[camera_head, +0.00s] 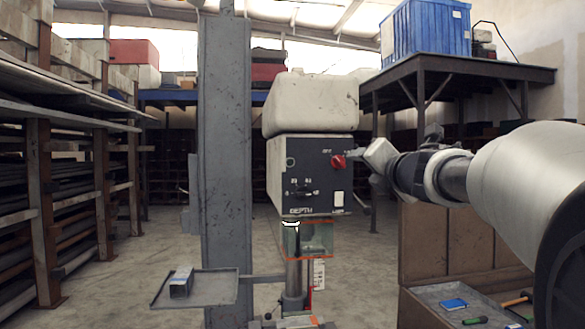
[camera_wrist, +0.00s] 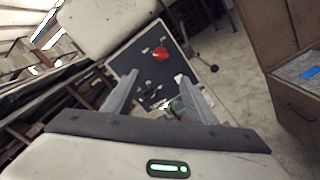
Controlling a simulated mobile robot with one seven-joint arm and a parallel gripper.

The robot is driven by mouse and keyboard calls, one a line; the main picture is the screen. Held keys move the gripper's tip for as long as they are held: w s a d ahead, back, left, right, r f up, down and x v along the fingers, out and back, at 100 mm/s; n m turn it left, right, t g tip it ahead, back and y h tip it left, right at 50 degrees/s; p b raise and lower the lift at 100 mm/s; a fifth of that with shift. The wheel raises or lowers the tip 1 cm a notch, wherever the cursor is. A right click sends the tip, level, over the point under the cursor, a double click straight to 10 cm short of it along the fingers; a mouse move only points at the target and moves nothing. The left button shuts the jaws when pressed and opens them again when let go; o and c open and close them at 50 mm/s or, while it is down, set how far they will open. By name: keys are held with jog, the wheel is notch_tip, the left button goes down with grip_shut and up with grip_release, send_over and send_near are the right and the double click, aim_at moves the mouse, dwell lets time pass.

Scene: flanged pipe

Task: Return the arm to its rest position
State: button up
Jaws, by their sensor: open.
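My arm (camera_head: 450,175) reaches in from the right in the head view. My gripper (camera_head: 360,163) is at its end, just right of the machine's dark control panel (camera_head: 312,173). In the wrist view my gripper (camera_wrist: 157,77) has its two fingers spread, with nothing between them. The panel (camera_wrist: 135,75) lies beyond the fingers. A red knob (camera_head: 338,161) sits on the panel's right side and also shows in the wrist view (camera_wrist: 160,54). I cannot tell the exact gap between the fingertips and the panel.
A thick grey column (camera_head: 225,150) stands left of the machine head, with a small tray (camera_head: 215,289) low beside it. Shelving (camera_head: 40,180) lines the left. A brown cabinet (camera_head: 425,240) with tools on top stands below my arm. A blue crate (camera_head: 425,33) rests on a high platform.

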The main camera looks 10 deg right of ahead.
jog(key=shift+s, duration=0.1)
dwell(0.3)
jog(key=s+f+m+g+h, duration=0.5)
jog(key=s+f+m, duration=0.9)
jog(key=m, duration=0.4)
jog(key=s+a+f+m+g+y, duration=0.2)
jog(key=s+a+f+m+g, duration=0.3)
jog(key=s+f, duration=0.5)
jog(key=s+a+f+m+g+y, duration=0.2)
jog(key=s+a+f+m, duration=0.2)
jog(key=s+a+f, duration=0.45)
notch_tip(320, 180, up, 13)
jog(key=s+d+p, duration=0.1)
jog(key=p, duration=1.3)
jog(key=shift+s+d+m, duration=0.2)
jog(key=shift+s+m, duration=0.1)
jog(key=shift+s, duration=0.1)
jog(key=shift+f, duration=0.1)
